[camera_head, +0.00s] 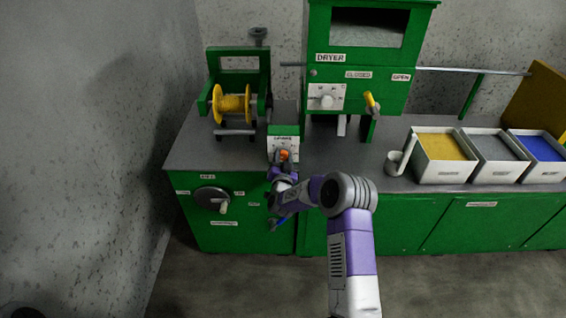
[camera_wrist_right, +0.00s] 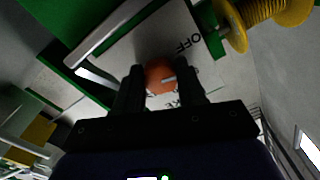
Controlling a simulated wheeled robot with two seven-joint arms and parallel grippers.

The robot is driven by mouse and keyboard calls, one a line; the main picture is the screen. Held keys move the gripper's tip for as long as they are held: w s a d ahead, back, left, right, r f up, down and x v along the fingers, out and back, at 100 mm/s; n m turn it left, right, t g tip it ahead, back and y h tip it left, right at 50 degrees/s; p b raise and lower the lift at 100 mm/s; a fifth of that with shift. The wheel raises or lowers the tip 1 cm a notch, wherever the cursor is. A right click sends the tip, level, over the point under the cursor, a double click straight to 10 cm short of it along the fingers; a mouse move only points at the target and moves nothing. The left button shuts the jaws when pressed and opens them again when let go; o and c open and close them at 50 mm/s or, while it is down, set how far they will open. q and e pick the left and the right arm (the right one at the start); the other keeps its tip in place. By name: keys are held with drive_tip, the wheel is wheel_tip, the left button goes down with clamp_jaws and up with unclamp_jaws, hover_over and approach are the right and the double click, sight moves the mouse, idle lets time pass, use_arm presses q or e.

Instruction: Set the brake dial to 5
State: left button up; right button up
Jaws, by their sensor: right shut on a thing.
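The brake dial (camera_head: 283,154) is an orange knob on the white front plate of the small green-topped brake box (camera_head: 284,131) on the counter. In the right wrist view the orange dial (camera_wrist_right: 160,77) sits between the two dark fingers, with a pale pointer mark on it and "OFF" printed on the plate beside it. My right gripper (camera_wrist_right: 157,84) is shut on the dial. In the head view the right arm reaches up to it from below and its wrist partly hides the dial. The scale number at the pointer is too small to read. My left gripper is not in view.
A yellow spool (camera_head: 232,104) stands in a green frame at the left. The green dryer (camera_head: 360,60) is at the back. White bins (camera_head: 443,172) of yellow, grey and blue pellets stand at right. A grey crank wheel (camera_head: 208,197) is on the cabinet front.

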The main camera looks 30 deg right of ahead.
drive_tip(key=m, duration=0.5)
idle(0.5)
drive_tip(key=o, duration=1.1)
drive_tip(key=shift+c, duration=0.2)
drive_tip(key=shift+s+a, duration=0.1)
drive_tip(key=p+v, duration=0.1)
drive_tip(key=v, duration=0.6)
drive_tip(key=shift+s+p, duration=0.2)
drive_tip(key=shift+p, duration=0.2)
drive_tip(key=shift+a, duration=0.1)
